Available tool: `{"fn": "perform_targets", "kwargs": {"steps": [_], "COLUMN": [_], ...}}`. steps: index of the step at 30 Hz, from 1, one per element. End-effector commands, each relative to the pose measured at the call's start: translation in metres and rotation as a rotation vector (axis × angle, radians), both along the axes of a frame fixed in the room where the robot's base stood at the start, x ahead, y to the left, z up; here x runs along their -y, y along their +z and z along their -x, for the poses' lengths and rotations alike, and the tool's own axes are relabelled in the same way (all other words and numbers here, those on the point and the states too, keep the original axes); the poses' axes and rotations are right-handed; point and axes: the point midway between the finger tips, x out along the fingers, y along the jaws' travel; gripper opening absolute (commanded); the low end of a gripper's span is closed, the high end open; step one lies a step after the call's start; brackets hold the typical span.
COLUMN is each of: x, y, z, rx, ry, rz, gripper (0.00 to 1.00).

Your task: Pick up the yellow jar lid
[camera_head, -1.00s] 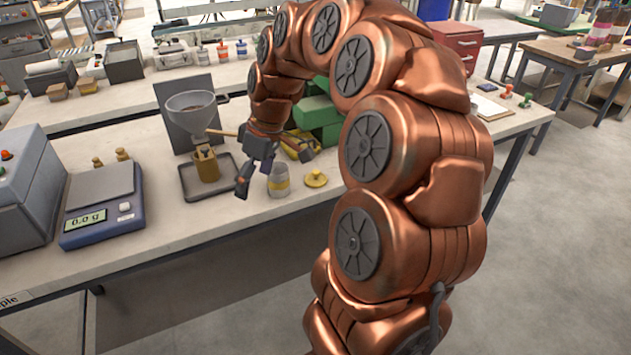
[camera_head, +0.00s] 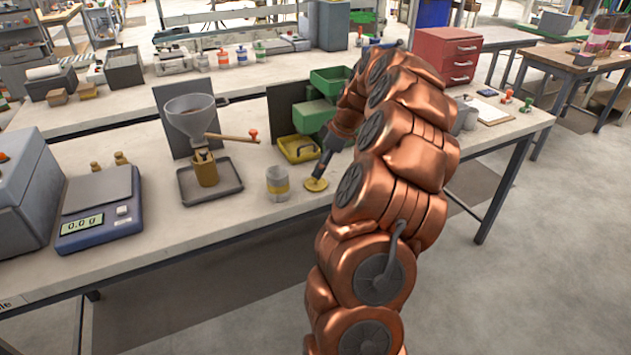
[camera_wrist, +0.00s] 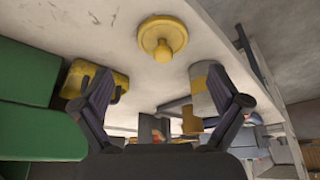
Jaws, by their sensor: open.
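The yellow jar lid (camera_head: 316,184) lies flat on the bench, knob up. In the wrist view the lid (camera_wrist: 163,38) is at the top centre, beyond my open fingertips. My gripper (camera_head: 324,165) is above and close to the lid in the head view, partly hidden by my arm. In the wrist view my gripper (camera_wrist: 170,95) is open and empty, its two fingers spread wide.
A yellow tray (camera_head: 300,148) and green bins (camera_head: 318,115) stand behind the lid. The bench front has clear room.

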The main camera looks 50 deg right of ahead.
Motion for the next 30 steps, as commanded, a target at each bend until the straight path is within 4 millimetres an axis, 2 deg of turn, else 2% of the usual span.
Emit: {"fn": "perform_targets", "kwargs": {"steps": [5,15,22,30], "x": [-0.004,-0.013,-0.012,-0.012], "y": [-0.009,-0.046,-0.048,-0.047], "z": [-0.003,-0.015,-0.016,-0.016], "rx": [-0.002,-0.004,0.0,0.0], "ry": [0.001,0.001,-0.001,-0.001], "rz": [-0.001,-0.003,0.0,0.0], "gripper": [0.98,0.98,0.98,0.7]}}
